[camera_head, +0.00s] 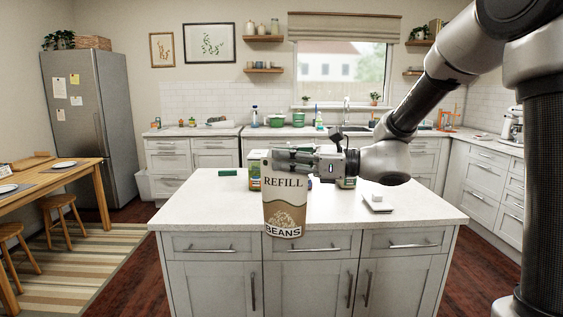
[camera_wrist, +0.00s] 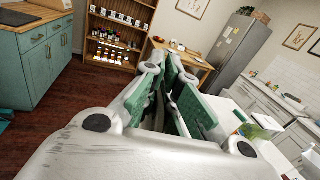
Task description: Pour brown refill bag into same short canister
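The brown and white refill bag (camera_head: 284,212), marked "REFILL" and "BEANS", is upright at my gripper (camera_head: 284,158). My gripper reaches in from the right and its green-padded fingers are shut on the bag's top. The bag's lower end overlaps the island's front edge in the head view, so it appears held up. In the wrist view my fingers (camera_wrist: 172,85) nearly meet, with a dark strip between them; the bag is not clear there. I cannot make out the short canister; part of the island top is hidden behind the bag and gripper.
The white island top (camera_head: 200,205) is clear at its front left. A green and yellow box (camera_head: 254,178) and a green-labelled item (camera_head: 346,183) stand behind my gripper. A flat scale-like plate (camera_head: 377,207) with a small white object lies at right. A green block (camera_head: 228,172) lies at back left.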

